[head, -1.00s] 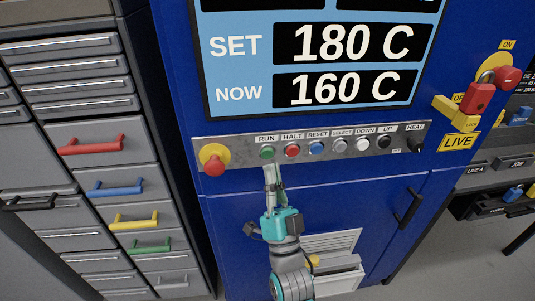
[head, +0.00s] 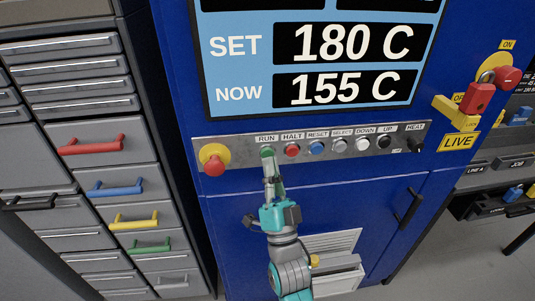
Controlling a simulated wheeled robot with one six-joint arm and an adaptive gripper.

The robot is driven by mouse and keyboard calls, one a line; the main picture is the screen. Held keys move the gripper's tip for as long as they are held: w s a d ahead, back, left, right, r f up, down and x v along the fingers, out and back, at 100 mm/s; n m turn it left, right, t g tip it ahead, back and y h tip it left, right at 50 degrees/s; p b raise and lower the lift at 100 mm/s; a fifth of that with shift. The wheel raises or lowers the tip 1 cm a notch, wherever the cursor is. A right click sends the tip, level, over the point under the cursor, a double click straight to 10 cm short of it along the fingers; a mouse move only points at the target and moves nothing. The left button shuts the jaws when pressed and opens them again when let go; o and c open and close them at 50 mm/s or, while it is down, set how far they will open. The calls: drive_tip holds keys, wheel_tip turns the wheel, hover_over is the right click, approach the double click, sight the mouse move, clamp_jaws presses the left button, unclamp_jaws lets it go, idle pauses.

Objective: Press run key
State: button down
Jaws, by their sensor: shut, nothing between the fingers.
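The green RUN key (head: 267,152) is near the left end of the grey key strip (head: 227,140) on the blue machine. My gripper (head: 268,160) is shut and empty, and its fingertips are at the RUN key, covering its lower part. I cannot tell whether the tips touch or press it. The display (head: 345,65) above reads SET 180 C and NOW 155 C.
A red HALT key (head: 292,150) is just right of RUN, followed by RESET, SELECT, DOWN and UP keys. A red stop knob (head: 214,165) on yellow is to the left. A red padlock (head: 477,97) hangs at the right switch. Drawers (head: 100,155) stand at left.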

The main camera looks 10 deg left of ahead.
drive_tip(key=shift+w, duration=0.1)
idle(0.7)
drive_tip(key=shift+w+a, duration=0.1)
drive_tip(key=shift+w, duration=0.2)
drive_tip(key=shift+w+a, duration=0.15)
drive_tip(key=shift+w, duration=0.25)
idle(0.8)
drive_tip(key=shift+s+d, duration=0.25)
drive_tip(key=shift+s, duration=0.55)
drive_tip(key=shift+s, duration=0.15)
drive_tip(key=shift+s+d, duration=0.25)
drive_tip(key=shift+s, duration=0.5)
drive_tip(key=shift+s+d, duration=0.2)
drive_tip(key=shift+s, duration=0.6)
drive_tip(key=shift+s+d, duration=0.25)
drive_tip(key=shift+s, duration=0.5)
